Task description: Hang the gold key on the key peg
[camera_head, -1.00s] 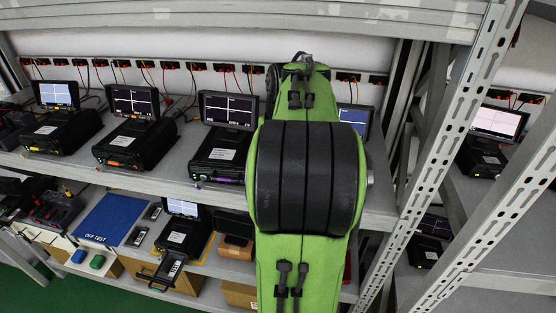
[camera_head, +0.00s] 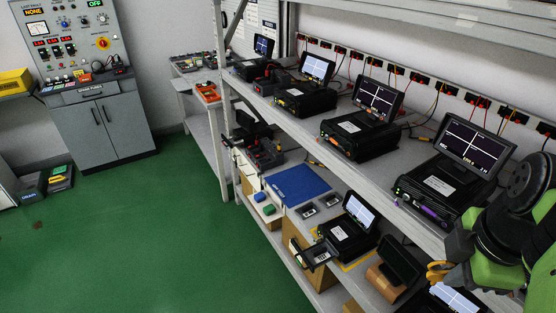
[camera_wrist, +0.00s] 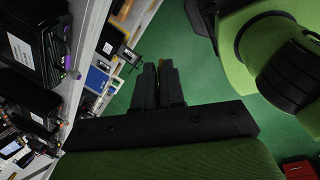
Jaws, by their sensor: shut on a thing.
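My gripper (camera_wrist: 158,82) shows in the wrist view, its dark fingers nearly together over the green floor. A tiny gold-orange bit (camera_wrist: 162,63) shows between the fingertips, and this seems to be the gold key; the fingers hide the rest of it. In the head view my arm fills the lower right corner, and I cannot make out the fingers there. I cannot make out the key peg in either view. A grey control cabinet (camera_head: 100,125) with a sloped panel stands at the far left of the head view.
A shelf rack (camera_head: 262,100) with several black test units (camera_head: 360,133) runs along the right. A blue mat (camera_head: 297,184) lies on its lower shelf. An orange-handled thing (camera_head: 437,271) is beside my arm. The green floor (camera_head: 130,230) is open between rack and cabinet.

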